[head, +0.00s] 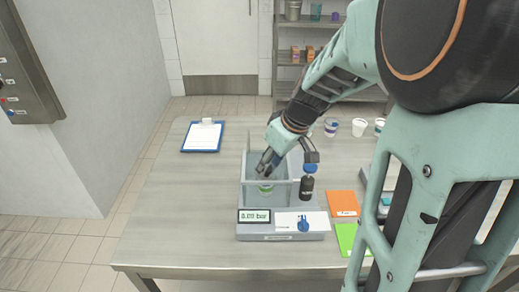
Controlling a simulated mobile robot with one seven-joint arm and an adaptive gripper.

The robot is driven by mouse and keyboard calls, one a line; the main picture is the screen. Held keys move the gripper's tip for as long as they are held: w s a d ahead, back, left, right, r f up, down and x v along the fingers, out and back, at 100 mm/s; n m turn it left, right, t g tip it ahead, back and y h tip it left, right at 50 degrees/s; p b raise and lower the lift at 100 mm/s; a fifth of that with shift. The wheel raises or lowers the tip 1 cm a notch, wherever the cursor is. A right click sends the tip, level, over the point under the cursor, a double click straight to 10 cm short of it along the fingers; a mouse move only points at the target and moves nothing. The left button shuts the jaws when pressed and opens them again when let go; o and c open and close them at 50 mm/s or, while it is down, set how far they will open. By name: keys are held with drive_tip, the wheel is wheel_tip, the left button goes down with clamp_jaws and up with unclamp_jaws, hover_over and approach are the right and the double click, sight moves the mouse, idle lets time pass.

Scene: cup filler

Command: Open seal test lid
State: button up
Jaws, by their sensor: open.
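My gripper (264,170) is open and points down at the left part of the chamber. A small greenish-white thing (266,189), perhaps a cup, shows inside the chamber below the fingers. I cannot tell whether the fingers touch it.
A black cylinder (307,188) and a blue knob (303,225) are on the tester's right side and front. Orange (342,203) and green (349,237) pads lie to the right. Several cups (359,127) stand behind. A clipboard (203,136) lies back left; the table's left side is clear.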

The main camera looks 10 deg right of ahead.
clamp_jaws()
idle(0.4)
drive_tip(key=w+d, duration=0.2)
drive_tip(key=w, duration=1)
drive_tip(key=shift+d, duration=0.2)
unclamp_jaws()
drive_tip(key=shift+s, duration=0.1)
drive_tip(key=v, duration=1.2)
